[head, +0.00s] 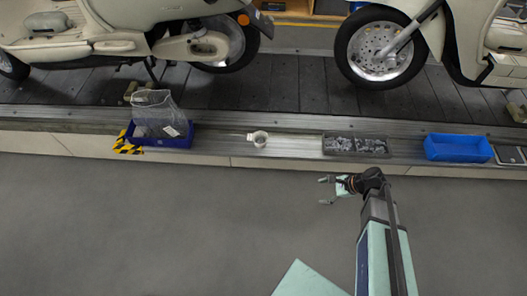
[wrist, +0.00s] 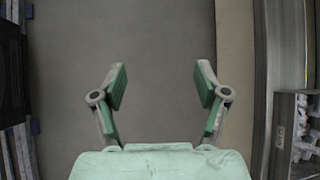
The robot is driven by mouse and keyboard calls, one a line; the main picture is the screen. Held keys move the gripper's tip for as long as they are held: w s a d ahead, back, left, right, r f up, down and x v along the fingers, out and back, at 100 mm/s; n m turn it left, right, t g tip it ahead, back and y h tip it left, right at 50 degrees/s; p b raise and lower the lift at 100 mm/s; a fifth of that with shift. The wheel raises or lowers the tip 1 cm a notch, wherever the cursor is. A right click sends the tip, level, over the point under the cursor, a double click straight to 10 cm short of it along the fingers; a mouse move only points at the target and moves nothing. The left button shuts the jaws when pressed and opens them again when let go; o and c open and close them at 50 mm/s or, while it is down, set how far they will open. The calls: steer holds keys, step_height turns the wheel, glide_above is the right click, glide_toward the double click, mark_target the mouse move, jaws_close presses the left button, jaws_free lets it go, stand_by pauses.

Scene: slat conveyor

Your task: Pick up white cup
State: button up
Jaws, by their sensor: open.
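The white cup (head: 259,139) stands on the metal ledge along the conveyor's near edge in the head view, with its handle toward the left. My gripper (head: 325,190) is open and empty, over the grey floor in front of the ledge, to the right of the cup and nearer to me. In the wrist view, my gripper (wrist: 160,82) shows its two green-padded fingers spread apart with only floor between them. The cup is not visible in the wrist view.
Two scooters are on the slats behind. Ledge beside the cup is clear.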

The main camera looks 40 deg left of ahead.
steer(key=w+a+r+m+y+b, duration=0.1)
steer(key=w+a+y+b, duration=0.1)
steer(key=a+b, duration=0.3)
steer(key=w+a+m+y+b, duration=0.1)
steer(key=w+a+b, duration=0.3)
steer(key=a, duration=0.4)
steer(key=w+a+r+m+y+b, duration=0.1)
steer(key=w+a+m+y+b, duration=0.1)
steer(key=a+b, duration=0.4)
steer(key=shift+w+a+r+m+y+b, duration=0.35)
steer(key=shift+w+a+m, duration=0.1)
steer(key=shift+w+m, duration=0.15)
steer(key=shift+s+a, duration=0.1)
steer(key=shift+a, duration=0.2)
steer(key=b, duration=0.4)
glide_toward(256, 141)
steer(key=shift+x, duration=1)
steer(key=shift+b+x, duration=1.2)
steer(key=shift+x, duration=1.75)
steer(key=shift+s+r, duration=0.1)
steer(key=shift+r, duration=0.05)
steer(key=c, duration=1)
